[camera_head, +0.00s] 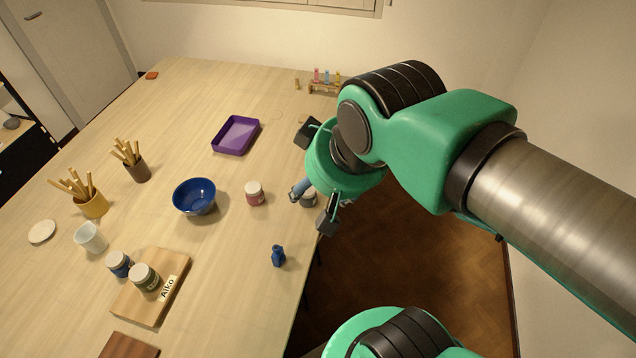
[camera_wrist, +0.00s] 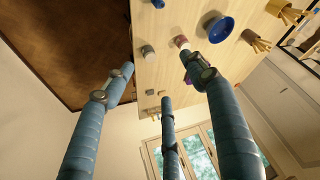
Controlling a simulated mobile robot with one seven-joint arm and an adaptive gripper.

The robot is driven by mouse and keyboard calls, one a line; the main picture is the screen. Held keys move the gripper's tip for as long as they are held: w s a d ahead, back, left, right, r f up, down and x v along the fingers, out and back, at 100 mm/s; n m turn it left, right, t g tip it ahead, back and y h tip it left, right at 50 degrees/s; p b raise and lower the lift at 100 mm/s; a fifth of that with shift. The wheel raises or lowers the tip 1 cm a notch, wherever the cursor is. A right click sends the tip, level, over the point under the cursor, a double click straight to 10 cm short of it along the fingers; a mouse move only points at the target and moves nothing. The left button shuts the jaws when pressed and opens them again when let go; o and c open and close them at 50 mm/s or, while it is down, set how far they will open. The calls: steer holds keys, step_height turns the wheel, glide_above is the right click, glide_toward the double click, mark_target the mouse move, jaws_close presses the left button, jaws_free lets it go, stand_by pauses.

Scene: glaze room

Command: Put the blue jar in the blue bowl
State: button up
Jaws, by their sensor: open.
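The blue jar (camera_head: 120,264) has a pale lid and stands upright on the table at the lower left in the head view, beside the wooden board. I cannot make it out in the wrist view. The blue bowl (camera_head: 195,197) stands upright near the table's middle and looks empty; it also shows at the top of the wrist view (camera_wrist: 220,28). My gripper (camera_wrist: 157,72) is open and empty, its fingers spread apart. In the head view it is at the table's right edge, right of the bowl and far from the blue jar, with its fingers partly hidden by the hand.
A green jar (camera_head: 144,277) stands on the board (camera_head: 172,275), close to the blue jar. A red jar (camera_head: 254,194), a grey jar (camera_head: 309,199) and a small blue object (camera_head: 278,256) stand right of the bowl. A purple tray (camera_head: 236,135) and tool cups (camera_head: 93,206) stand farther off.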

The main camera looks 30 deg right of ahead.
steer(key=o, duration=0.4)
steer(key=w+a+g+y+p, duration=0.1)
steer(key=w+a+g, duration=0.1)
steer(key=w+a, duration=0.9)
steer(key=w+a+g+p, duration=0.1)
steer(key=w+a, duration=0.8)
steer(key=w, duration=0.5)
steer(key=w+a+f+g, duration=0.1)
steer(key=w+a+f, duration=0.1)
steer(key=a+f, duration=0.6)
steer(key=w+a+f+p, duration=0.1)
steer(key=w+a+f, duration=0.2)
steer(key=a+f, duration=0.5)
steer(key=w+a+f+g+h+p, duration=0.1)
steer(key=w+a+f, duration=0.1)
steer(key=a+f, duration=0.6)
steer(key=shift+w+a+g, duration=0.15)
steer(key=shift+w+a, duration=0.05)
steer(key=shift+a, duration=1.5)
steer(key=shift+w+a+g, duration=0.15)
steer(key=shift+w+a, duration=0.05)
steer(key=shift+a, duration=1.45)
